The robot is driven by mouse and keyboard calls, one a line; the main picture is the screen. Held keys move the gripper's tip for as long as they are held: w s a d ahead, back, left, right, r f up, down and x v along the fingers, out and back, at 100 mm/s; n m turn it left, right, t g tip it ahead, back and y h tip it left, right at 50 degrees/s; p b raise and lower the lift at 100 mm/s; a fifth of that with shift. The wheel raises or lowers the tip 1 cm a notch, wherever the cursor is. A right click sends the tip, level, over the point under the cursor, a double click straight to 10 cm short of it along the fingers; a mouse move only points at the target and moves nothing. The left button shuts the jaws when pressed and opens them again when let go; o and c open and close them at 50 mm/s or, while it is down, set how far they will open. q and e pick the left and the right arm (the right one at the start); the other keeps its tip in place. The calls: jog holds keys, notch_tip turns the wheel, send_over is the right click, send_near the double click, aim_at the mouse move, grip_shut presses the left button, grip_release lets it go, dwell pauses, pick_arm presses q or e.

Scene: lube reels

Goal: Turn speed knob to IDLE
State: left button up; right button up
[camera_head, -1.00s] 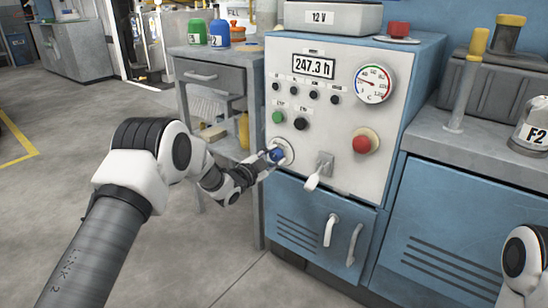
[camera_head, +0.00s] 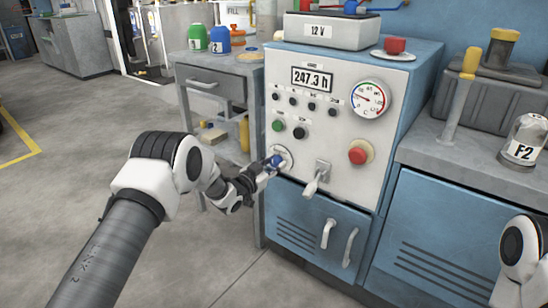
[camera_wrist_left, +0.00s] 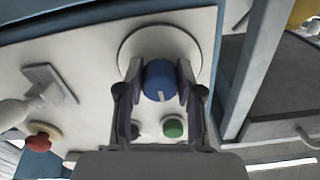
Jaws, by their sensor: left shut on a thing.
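The speed knob (camera_wrist_left: 160,80) is blue with a pale pointer line and sits on a round white dial plate (camera_wrist_left: 160,48) on the panel. In the head view the knob (camera_head: 275,161) is at the panel's lower left, partly hidden by my gripper. My left gripper (camera_head: 267,168) reaches it from the left. In the left wrist view its two fingers (camera_wrist_left: 158,88) stand on either side of the knob, shut on it. Dial markings are too small to read. Part of my right arm shows at the lower right edge, but its gripper is out of view.
Right of the knob are a grey lever switch (camera_head: 318,178) and a red mushroom button (camera_head: 359,154). Green (camera_head: 278,125) and black (camera_head: 299,132) buttons sit above it. A gauge (camera_head: 369,99) and display (camera_head: 312,79) are higher up. A grey side table (camera_head: 213,73) stands left of the panel.

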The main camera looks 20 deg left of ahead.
pick_arm(q)
jog(key=n+p, duration=0.1)
jog(key=n, duration=0.2)
jog(key=shift+d+n+p, duration=0.1)
jog(key=shift+n+p, duration=0.5)
jog(key=shift+n, duration=0.3)
jog(key=shift+f, duration=0.1)
jog(key=o, duration=1.2)
jog(key=shift+c, duration=0.2)
jog(key=v, duration=1.2)
